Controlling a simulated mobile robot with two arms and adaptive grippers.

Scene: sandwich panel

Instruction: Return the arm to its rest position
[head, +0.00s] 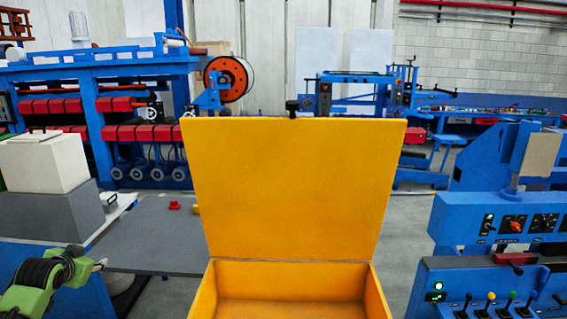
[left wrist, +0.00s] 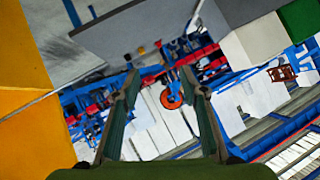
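My left arm comes in at the lower left of the head view, with a green body and black cabling. My left gripper (head: 98,265) is at its right end, at the left of the yellow box (head: 290,190) and apart from it. In the left wrist view the two fingers of the gripper (left wrist: 161,82) are spread wide, with nothing between them. The yellow box stands in front of me with its lid raised upright; it also shows at the left of the left wrist view (left wrist: 30,120). My right gripper is in neither view.
A grey table (head: 150,240) with a small red object (head: 174,205) lies behind the left gripper. A white box (head: 42,162) sits on a grey block (head: 50,212) at the left. A blue control panel (head: 495,280) with levers stands at the right. Blue machinery fills the back.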

